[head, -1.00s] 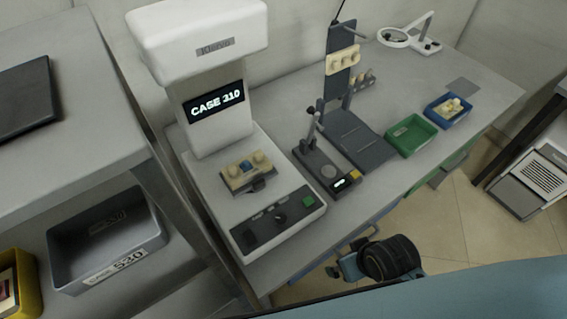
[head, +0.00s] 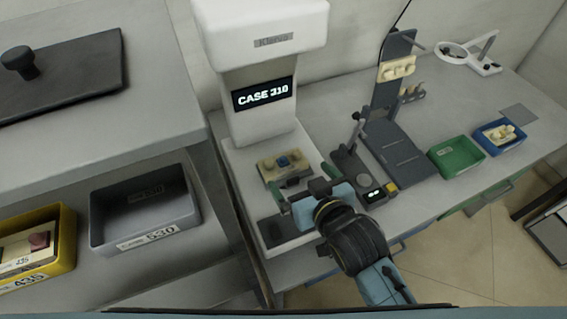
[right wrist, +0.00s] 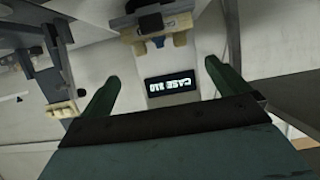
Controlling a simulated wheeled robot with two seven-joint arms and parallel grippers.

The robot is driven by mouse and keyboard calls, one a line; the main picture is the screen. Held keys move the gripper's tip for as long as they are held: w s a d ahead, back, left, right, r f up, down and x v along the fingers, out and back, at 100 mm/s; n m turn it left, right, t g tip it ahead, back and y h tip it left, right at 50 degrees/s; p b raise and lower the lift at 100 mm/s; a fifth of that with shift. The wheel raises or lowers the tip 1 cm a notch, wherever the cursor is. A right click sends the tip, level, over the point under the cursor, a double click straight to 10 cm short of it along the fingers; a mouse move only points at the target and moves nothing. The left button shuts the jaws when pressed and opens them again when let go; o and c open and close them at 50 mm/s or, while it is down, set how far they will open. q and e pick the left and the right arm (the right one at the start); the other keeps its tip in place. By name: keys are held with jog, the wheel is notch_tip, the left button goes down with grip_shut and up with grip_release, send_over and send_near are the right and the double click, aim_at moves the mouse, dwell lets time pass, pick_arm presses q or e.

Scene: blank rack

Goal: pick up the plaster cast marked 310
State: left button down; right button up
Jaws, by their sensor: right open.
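The machine's screen (head: 264,93) reads CASE 310; I cannot read a mark on the cast itself. My right gripper (head: 298,196) is open and empty, just in front of the cast and partly over the machine's front panel. In the right wrist view the cast (right wrist: 158,38) appears upside down beyond the two green fingers (right wrist: 163,88), apart from them. My left gripper is not in view.
A dark stand (head: 392,90) holding another cast, a green tray (head: 455,160) and a blue tray (head: 492,143) with a cast stand to the right. Left are a shelf (head: 160,120), a grey bin labelled 530 (head: 145,225) and a yellow bin labelled 435 (head: 68,245).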

aim_at(286, 167)
jog(key=b+x, duration=0.1)
jog(key=x, duration=0.8)
jog(key=shift+f, duration=0.15)
jog(key=c, duration=0.9)
jog(key=shift+c, duration=0.6)
